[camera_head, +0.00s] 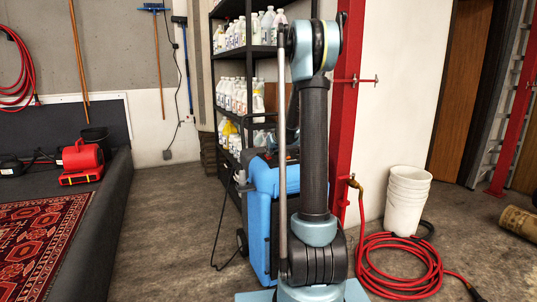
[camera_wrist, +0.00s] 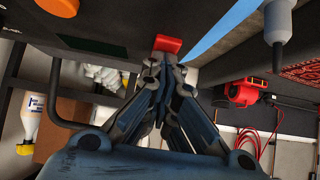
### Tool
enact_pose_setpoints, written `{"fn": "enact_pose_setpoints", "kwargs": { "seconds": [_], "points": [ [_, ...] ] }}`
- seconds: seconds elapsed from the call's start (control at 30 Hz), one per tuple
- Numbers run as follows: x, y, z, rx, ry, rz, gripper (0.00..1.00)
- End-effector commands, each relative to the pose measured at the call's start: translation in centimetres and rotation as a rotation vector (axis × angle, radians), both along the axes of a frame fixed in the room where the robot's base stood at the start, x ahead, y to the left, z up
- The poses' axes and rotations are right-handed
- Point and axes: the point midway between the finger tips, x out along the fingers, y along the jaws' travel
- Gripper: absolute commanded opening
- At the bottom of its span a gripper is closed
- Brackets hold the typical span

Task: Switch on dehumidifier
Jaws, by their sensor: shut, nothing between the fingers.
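The dehumidifier (camera_head: 263,205) is the blue upright machine in front of the shelf in the head view, partly hidden behind my arm. In the wrist view its dark control panel (camera_wrist: 105,28) fills the top, with a dark green display and a red switch (camera_wrist: 168,44) at the panel's edge. My gripper (camera_wrist: 166,62) is shut and empty. Its fingertips are right at the red switch; I cannot tell whether they touch it. In the head view my gripper is mostly hidden behind my arm.
A black shelf (camera_head: 248,53) with several bottles stands behind the dehumidifier. A red post (camera_head: 349,100) is close on the right. A white bucket stack (camera_head: 406,198) and coiled red hose (camera_head: 400,262) lie farther right. Open floor (camera_head: 165,220) is on the left.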

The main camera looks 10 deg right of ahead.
Motion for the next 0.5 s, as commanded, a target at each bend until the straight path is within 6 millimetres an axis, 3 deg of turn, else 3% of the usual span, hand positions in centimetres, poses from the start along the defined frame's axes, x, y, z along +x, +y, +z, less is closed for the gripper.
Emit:
{"fn": "enact_pose_setpoints", "kwargs": {
  "seconds": [0.17, 0.33, 0.5],
  "points": [
    [-0.2, 0.1, 1.4, 0.0, 0.0, 0.001, 0.0],
    [-0.6, 0.0, 4.2, 0.001, 0.0, 0.001, 0.0],
    [-2.6, -0.7, 5.5, -0.001, 0.0, -0.001, 0.0]
  ]
}}
